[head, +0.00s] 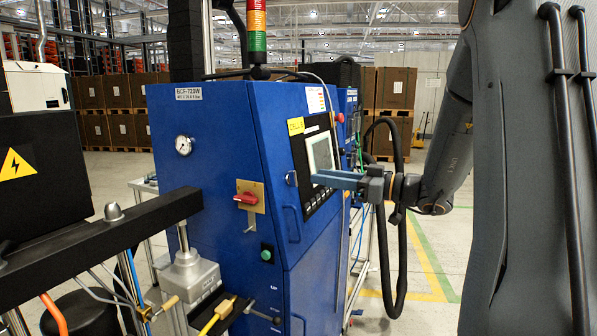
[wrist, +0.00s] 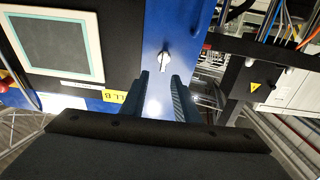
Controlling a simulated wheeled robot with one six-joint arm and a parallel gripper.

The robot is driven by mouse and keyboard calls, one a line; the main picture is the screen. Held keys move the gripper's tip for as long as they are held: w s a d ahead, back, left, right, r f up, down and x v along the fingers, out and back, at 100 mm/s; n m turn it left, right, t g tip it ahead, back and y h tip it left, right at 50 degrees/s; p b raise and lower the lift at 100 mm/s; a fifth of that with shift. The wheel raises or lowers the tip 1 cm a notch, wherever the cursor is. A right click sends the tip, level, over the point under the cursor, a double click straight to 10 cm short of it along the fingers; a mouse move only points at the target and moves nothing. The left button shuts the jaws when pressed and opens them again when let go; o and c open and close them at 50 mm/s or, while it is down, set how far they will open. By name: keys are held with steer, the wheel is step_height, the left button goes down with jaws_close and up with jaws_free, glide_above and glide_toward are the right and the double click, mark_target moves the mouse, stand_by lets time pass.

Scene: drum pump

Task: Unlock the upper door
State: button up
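The upper door (head: 304,213) is the sloped blue front of the cabinet, with a dark panel and screen set into it. In the wrist view, a small silver lock or key (wrist: 164,59) sits on the blue surface (wrist: 172,25). A small light fitting (head: 291,178) at the door's left edge in the head view seems to be the same lock. My gripper (head: 316,178) points left in front of the screen. In the wrist view, its fingers (wrist: 161,92) are apart and empty, with the lock beyond their tips and nearly centred between them. I see no contact with the lock.
The screen (head: 322,153) is beside my gripper; it also shows in the wrist view (wrist: 55,42). A red rotary switch (head: 246,198), a gauge (head: 183,145) and a green button (head: 266,255) are on the cabinet's left side. A black hose (head: 402,240) hangs below my wrist.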

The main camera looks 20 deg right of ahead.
mark_target(296, 174)
steer(key=x, duration=0.2)
steer(key=p+x, duration=0.1)
steer(key=x, duration=0.1)
steer(key=p+x, duration=0.1)
steer(key=shift+a+r, duration=0.1)
steer(key=shift+a, duration=0.45)
steer(key=shift+p+x, duration=0.4)
steer(key=shift+x, duration=0.35)
steer(key=shift+c, duration=0.4)
steer(key=shift+d, duration=0.1)
jaws_close()
